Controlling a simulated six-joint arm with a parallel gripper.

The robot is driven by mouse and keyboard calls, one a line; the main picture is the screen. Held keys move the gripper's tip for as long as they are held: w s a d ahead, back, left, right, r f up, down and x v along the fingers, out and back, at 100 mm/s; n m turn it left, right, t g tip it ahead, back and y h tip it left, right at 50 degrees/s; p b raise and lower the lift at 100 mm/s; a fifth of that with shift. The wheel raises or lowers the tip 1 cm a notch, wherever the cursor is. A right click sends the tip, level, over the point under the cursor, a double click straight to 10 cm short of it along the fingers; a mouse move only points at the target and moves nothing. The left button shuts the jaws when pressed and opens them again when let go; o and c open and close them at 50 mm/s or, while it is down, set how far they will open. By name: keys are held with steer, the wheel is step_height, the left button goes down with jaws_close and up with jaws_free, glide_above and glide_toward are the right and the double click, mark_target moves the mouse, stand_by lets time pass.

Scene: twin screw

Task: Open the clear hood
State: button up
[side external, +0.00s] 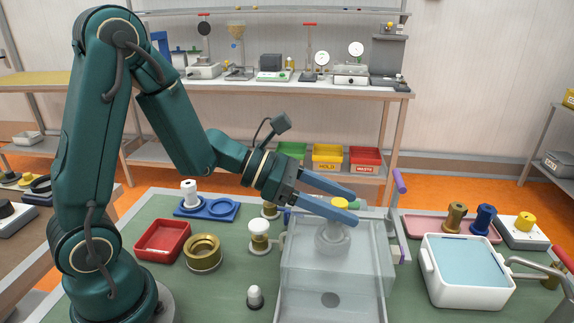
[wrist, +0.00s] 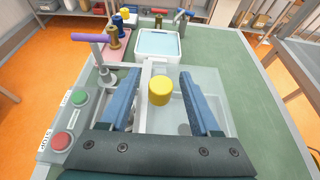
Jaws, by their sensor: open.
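The clear hood (side external: 305,262) is a see-through box over the work station on the green bench, and it looks lowered. Its clear panel also shows in the wrist view (wrist: 212,80). A yellow knob (side external: 340,203) stands at the hood's top in the side view; I cannot tell for certain whether it is fixed to the hood. In the wrist view the knob (wrist: 160,91) is between my two blue fingers, with a gap on each side. My gripper (side external: 352,207) is open and empty. A pale round part (side external: 332,240) shows dimly through the hood.
A purple-handled lever (side external: 399,182) stands beside the hood. Green (wrist: 80,97) and red (wrist: 62,141) buttons lie left in the wrist view. A white basin (side external: 467,282) stands right of the hood; a red tray (side external: 163,240) and brass ring (side external: 203,252) are left.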

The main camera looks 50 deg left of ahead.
steer(key=shift+r, duration=0.5)
steer(key=r, duration=0.3)
steer(key=shift+a+r, duration=0.25)
steer(key=shift+a, duration=0.05)
steer(key=s+a+r, duration=0.3)
steer(key=a+r, duration=0.3)
steer(key=a, duration=0.4)
steer(key=shift+a+r, duration=0.25)
steer(key=shift+a, duration=0.1)
steer(key=shift+s, duration=0.1)
